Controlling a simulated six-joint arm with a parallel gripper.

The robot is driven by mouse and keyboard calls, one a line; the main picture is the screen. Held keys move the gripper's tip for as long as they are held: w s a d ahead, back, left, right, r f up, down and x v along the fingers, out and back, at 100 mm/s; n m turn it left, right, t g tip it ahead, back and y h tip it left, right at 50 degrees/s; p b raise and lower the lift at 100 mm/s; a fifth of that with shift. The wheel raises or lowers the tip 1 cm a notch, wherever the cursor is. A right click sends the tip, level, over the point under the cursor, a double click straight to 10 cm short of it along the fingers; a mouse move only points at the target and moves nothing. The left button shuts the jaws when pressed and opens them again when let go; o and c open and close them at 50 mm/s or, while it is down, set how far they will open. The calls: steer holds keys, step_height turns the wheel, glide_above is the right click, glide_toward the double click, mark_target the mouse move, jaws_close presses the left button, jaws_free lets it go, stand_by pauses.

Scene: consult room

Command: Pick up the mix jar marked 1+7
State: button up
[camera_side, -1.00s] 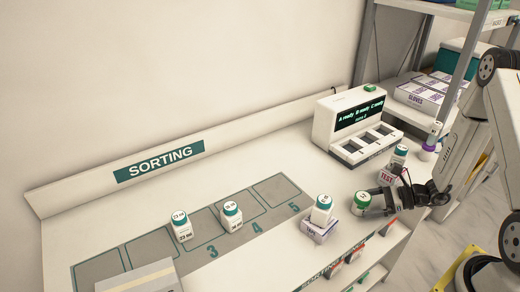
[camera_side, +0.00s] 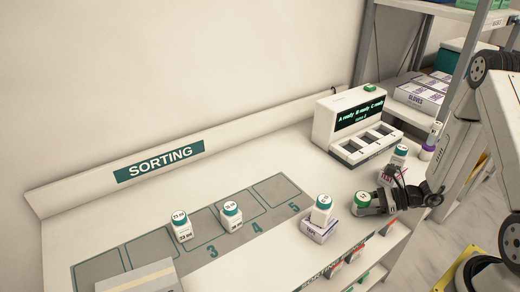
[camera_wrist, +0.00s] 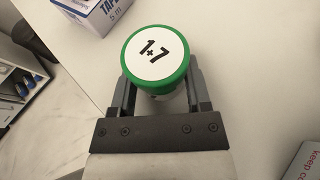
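The mix jar marked 1+7 has a green lid with a white top, shown in the wrist view (camera_wrist: 157,52). In the side view the jar (camera_side: 361,203) stands upright on the counter near its front edge. My gripper (camera_side: 374,202) reaches it from the right, low over the counter. In the wrist view my gripper's fingers (camera_wrist: 160,92) lie spread on both sides of the jar, below the lid. The gripper looks open around it. The lid hides most of the jar's body and any contact.
A test box (camera_side: 388,174) and another teal-lidded jar (camera_side: 399,154) stand behind my gripper. A white machine (camera_side: 345,118) is at the back. Two jars stand in the numbered area.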

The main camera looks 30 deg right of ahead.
mark_target(367, 197)
steer(key=shift+c, duration=1.2)
steer(key=shift+r, duration=0.1)
steer(key=shift+r, duration=4.9)
